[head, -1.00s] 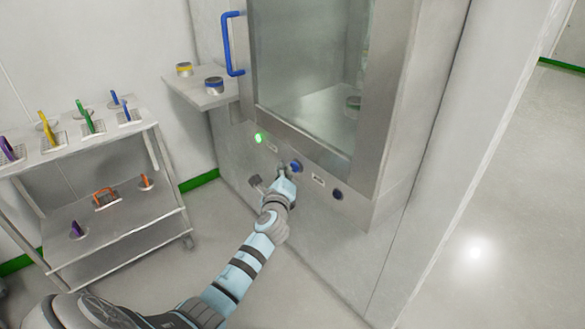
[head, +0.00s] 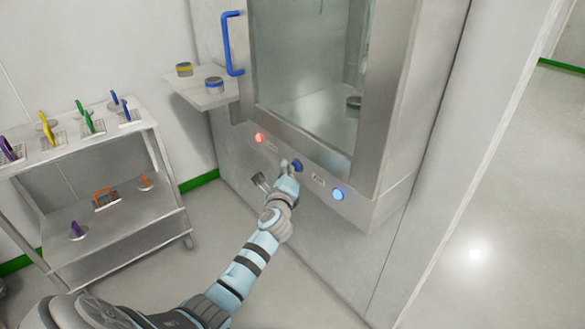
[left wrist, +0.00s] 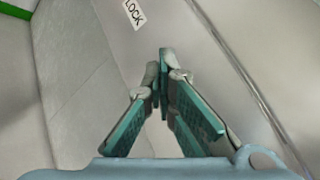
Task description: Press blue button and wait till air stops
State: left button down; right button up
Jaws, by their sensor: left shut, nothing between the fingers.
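On the front panel of the steel cabinet, in the head view, a dark blue knob-like button (head: 297,165) sits in the middle. A round button lit bright blue (head: 338,194) is to its lower right, and a red lit lamp (head: 259,138) is to its upper left. My left gripper (head: 286,167) is shut and empty, its fingertips right beside the dark blue button's left side; I cannot tell whether they touch it. My right gripper is out of view.
A side shelf (head: 205,98) holds two small containers. A steel trolley (head: 120,215) with several coloured-handled items stands at left. The floor at right is clear.

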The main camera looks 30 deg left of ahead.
pick_arm(q)
jog(key=shift+s+a+p, duration=0.3)
jog(key=shift+s+p, duration=0.25)
jog(key=shift+s, duration=0.3)
jog(key=s+p, duration=0.1)
jog(key=s, duration=0.1)
jog(key=s+a+p, duration=0.1)
jog(key=s, duration=0.1)
jog(key=shift+s+a, duration=0.2)
jog(key=shift+s, duration=0.2)
dwell(0.4)
